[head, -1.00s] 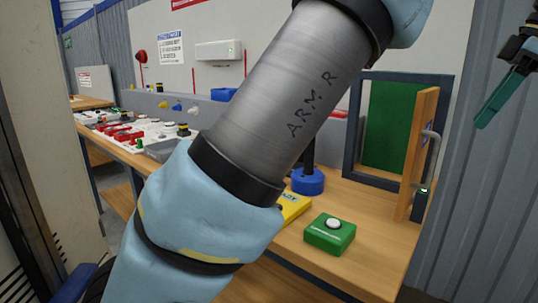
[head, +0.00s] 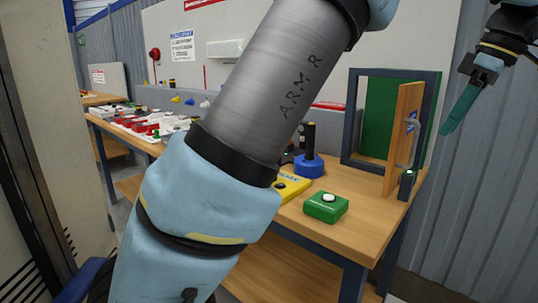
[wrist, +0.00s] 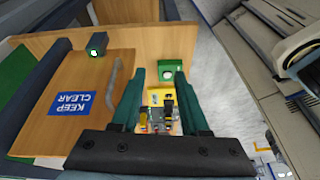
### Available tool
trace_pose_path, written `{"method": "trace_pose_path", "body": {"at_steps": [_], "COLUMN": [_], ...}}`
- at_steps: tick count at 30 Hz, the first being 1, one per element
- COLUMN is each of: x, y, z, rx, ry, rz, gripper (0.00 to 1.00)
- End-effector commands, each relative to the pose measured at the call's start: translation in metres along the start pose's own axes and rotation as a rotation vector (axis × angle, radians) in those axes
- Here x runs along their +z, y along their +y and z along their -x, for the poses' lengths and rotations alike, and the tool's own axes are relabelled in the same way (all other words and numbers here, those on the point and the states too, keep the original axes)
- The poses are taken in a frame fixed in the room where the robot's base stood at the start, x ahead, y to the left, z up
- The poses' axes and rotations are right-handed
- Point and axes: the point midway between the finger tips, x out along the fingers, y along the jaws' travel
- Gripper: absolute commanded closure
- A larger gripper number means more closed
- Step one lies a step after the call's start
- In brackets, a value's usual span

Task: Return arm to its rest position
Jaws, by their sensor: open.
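My gripper (head: 462,108) shows at the upper right of the head view, with its green fingers pointing down and left. In the wrist view my gripper (wrist: 160,98) has its two fingers spread apart, with nothing held between them. My own arm crosses the middle of the head view and hides part of the bench. A small wooden door (head: 400,135) with a grey handle stands open in a dark frame (head: 350,125). The door also shows in the wrist view (wrist: 75,120), with a blue KEEP CLEAR sign. In the head view the gripper is to the right of the door, apart from it.
A green box (head: 326,207) with a white button, a yellow box (head: 291,187) and a blue-based joystick (head: 308,165) stand on the wooden bench (head: 365,222). A corrugated grey wall (head: 480,200) is on the right. A pale panel (head: 50,150) stands close on the left.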

Motion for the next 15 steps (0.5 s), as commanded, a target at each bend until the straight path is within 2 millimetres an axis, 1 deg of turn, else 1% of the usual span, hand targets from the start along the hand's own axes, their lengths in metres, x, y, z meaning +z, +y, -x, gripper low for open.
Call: {"method": "trace_pose_path", "body": {"at_steps": [1,5,8,11,12,14,15], "x": [-0.013,-0.043,-0.072,-0.107,-0.123,-0.146,-0.159], "y": [-0.001,-0.004,-0.01,-0.026,-0.036,-0.056,-0.07], "z": [-0.01,-0.04,-0.069,-0.107,-0.126,-0.154,-0.172], "rx": [-0.005,-0.01,-0.006,0.005,0.015,0.035,0.052], "ry": [-0.011,-0.047,-0.081,-0.125,-0.145,-0.173,-0.191], "rz": [-0.018,-0.094,-0.163,-0.246,-0.283,-0.344,-0.384], "gripper": [0.55,0.55,0.55,0.55,0.55,0.55,0.55]}}
